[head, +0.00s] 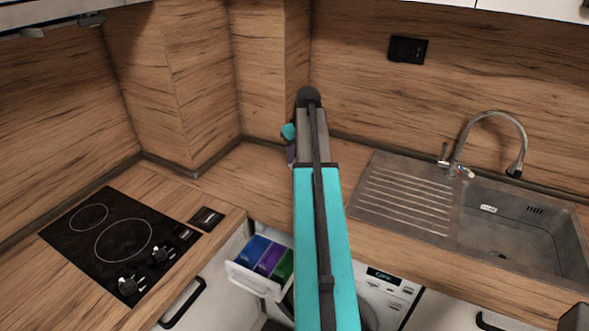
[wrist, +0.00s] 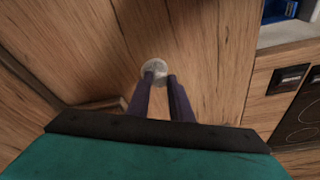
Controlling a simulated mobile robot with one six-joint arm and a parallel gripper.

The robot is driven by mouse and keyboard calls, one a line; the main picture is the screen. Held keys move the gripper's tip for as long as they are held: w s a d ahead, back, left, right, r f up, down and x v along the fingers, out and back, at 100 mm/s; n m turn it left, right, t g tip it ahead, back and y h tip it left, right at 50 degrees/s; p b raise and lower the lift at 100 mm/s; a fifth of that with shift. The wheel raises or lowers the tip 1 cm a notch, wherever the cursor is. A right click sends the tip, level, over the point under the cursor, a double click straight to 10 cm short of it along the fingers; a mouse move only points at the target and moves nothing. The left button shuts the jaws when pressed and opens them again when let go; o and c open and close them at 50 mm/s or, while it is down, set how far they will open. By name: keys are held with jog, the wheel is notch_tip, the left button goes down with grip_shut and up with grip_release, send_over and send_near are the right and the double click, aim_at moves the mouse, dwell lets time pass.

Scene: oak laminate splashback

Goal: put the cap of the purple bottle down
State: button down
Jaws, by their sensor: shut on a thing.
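In the wrist view my gripper (wrist: 160,78) has its two dark purple fingers shut on a small round pale grey thing, taken to be the cap (wrist: 155,69). Wood-grain surface lies behind it; I cannot tell how far the cap is from that surface. In the head view my arm hides most of the gripper, with only a sliver of dark purple (head: 291,153) showing over the back corner, between hob and sink. The cap cannot be made out there. I cannot identify the purple bottle in either view.
A black hob (head: 122,238) is at left, a steel sink (head: 520,235) with drainboard (head: 405,196) and tap at right. Bare wooden counter (head: 235,178) shows in the corner. Below, an open drawer (head: 250,281) holds blue, purple and green bins, beside a washing machine (head: 385,300).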

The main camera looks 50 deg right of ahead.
jog(key=shift+f+p, duration=0.3)
jog(key=shift+f, duration=1)
jog(key=shift+f+p, duration=0.65)
jog(key=shift+f, duration=1.2)
jog(key=shift+f, duration=0.1)
jog(key=c, duration=1.6)
grip_release()
jog(key=shift+r, duration=0.2)
jog(key=shift+b+v, duration=1.65)
jog(key=shift+v, duration=4.3)
jog(key=shift+a, duration=0.1)
